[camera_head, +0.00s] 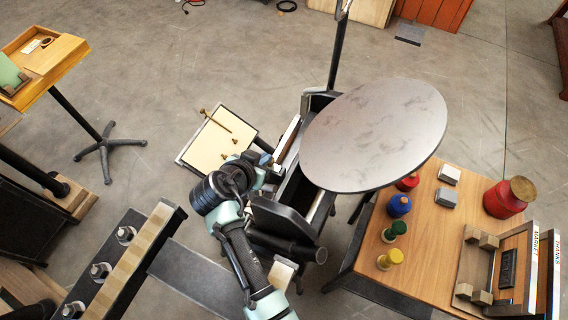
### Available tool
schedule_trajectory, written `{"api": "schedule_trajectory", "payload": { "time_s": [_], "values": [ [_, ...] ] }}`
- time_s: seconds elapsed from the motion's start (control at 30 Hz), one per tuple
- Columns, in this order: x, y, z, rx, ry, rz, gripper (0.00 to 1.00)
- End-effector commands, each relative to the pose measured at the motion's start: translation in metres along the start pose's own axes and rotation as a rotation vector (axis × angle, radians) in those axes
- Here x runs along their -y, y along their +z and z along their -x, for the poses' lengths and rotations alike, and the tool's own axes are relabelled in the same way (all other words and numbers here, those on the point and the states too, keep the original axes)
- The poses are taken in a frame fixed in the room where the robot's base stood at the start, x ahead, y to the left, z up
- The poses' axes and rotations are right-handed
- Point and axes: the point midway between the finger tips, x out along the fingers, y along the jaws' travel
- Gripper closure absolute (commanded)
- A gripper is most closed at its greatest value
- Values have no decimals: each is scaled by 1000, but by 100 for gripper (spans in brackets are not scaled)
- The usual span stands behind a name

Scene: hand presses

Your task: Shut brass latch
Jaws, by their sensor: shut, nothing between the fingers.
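A thin brass-coloured bar (216,121) with a small crosspiece at its upper left end lies slantwise over a cream board (205,155) on the left side of the press. It looks like the latch, but I cannot tell for certain, nor whether it is shut. Two small brass-coloured bits show on the board below it. My gripper (271,168) is shut and empty beside the board's right edge, close to the press frame. It stands apart from the bar, to its lower right. My wrist hides the board's lower right corner.
The press's large round grey disc (375,135) overhangs to the right of my gripper. A wooden table (423,225) with ink bottles and a red can (508,197) stands at right. A black bench (90,265) with bolts stands lower left. Floor beyond the board is clear.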

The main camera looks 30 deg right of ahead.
Motion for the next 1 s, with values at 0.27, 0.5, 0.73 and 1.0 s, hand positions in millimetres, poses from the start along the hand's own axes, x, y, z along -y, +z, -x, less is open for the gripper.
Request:
{"api": "schedule_trajectory", "payload": {
  "time_s": [0.27, 0.5, 0.73, 1.0],
  "values": [
    [2, 0, 0, 0, -1, -1, 100],
    [2, 0, 0, 0, -1, -1, 100],
    [0, 1, -1, 1, -1, -1, 100],
    [-12, 4, -4, 2, 1, -1, 100]
  ]
}}
